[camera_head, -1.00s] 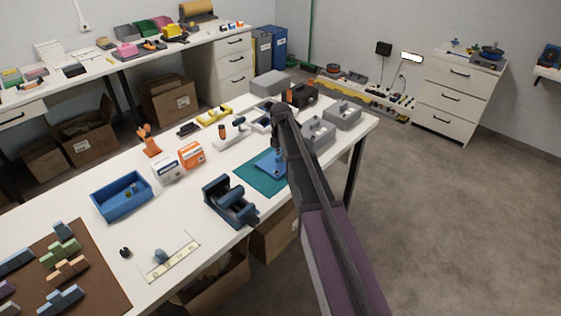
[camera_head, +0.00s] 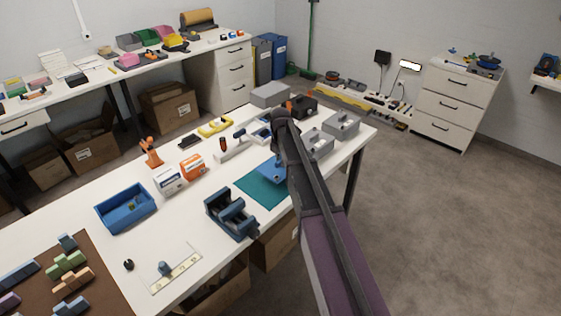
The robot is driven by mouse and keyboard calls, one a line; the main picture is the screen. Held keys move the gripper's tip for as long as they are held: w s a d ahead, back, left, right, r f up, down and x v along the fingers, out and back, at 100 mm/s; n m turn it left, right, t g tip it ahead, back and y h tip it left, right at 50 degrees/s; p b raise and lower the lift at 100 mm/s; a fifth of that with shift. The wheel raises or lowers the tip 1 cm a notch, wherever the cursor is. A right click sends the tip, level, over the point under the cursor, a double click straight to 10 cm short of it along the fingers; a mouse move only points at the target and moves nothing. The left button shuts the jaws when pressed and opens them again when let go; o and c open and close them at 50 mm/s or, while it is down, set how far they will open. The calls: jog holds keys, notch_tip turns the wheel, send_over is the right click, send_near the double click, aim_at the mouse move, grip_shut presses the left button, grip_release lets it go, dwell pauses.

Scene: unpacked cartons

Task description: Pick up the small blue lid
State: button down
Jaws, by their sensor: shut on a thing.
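A small blue piece (camera_head: 270,170), which looks like the blue lid, is over the teal mat (camera_head: 262,189) near the right part of the white table. Its right side is hidden behind my arm. I cannot tell whether it touches the mat or is held above it. My arm rises from the bottom right, and its far end is just above and right of the blue piece in the picture. My gripper is hidden behind the arm, so its fingers and its hold do not show.
A dark blue vise-like block (camera_head: 231,214) stands left of the mat. Grey boxes (camera_head: 341,125) stand to the right, and a black case (camera_head: 303,106) behind. An orange-white box (camera_head: 193,167) and a blue bin (camera_head: 126,208) stand left. Bare tabletop shows between them.

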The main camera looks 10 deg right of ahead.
jog(key=s, duration=0.5)
jog(key=s+a+r, duration=0.1)
jog(key=s, duration=0.4)
jog(key=s+a+p, duration=0.1)
jog(key=s, duration=0.4)
jog(key=shift+s+a+r, duration=0.2)
jog(key=shift+s, duration=0.2)
jog(key=shift+d, duration=0.1)
